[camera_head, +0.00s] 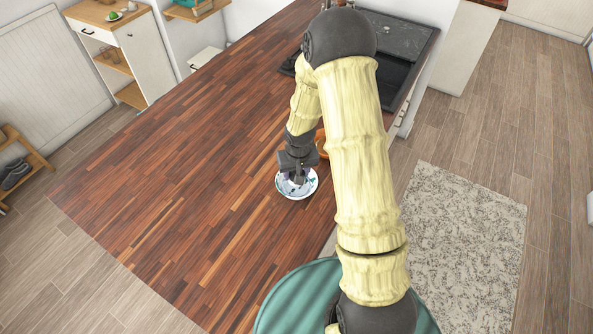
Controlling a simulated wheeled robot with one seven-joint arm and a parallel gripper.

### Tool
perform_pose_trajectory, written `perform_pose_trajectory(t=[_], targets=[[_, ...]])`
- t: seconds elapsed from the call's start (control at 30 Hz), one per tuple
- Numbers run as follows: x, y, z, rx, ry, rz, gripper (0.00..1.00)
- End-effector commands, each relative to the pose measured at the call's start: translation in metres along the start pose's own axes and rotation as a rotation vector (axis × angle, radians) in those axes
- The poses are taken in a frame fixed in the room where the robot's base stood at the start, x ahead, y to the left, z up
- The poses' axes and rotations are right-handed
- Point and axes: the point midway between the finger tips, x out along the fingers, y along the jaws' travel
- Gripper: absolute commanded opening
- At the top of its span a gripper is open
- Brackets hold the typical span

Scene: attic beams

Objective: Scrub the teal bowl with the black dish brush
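A small round bowl (283,190), pale with teal or blue patterning, sits on the wooden counter near its right edge. My gripper (298,181) points down into the bowl, with its fingertips over the bowl's inside. The fingers are small and dark here, so I cannot tell whether they are open or shut, or whether they hold anything. I cannot make out the black dish brush; a dark shape at the fingertips is too small to tell from the gripper.
The wooden counter (180,170) is mostly clear to the left of the bowl. An orange-brown object (320,140) stands behind the bowl, partly hidden by my arm. A dark sink (397,72) lies at the counter's far end. A patterned rug (465,240) covers the floor at right.

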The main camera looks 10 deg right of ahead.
Motion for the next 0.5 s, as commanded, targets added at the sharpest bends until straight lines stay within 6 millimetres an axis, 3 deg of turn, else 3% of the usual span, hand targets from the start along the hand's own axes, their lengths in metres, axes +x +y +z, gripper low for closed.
perform_pose_trajectory(t=[0.5], targets=[[0.027,0.000,0.004,0.001,0.000,0.000,0.28]])
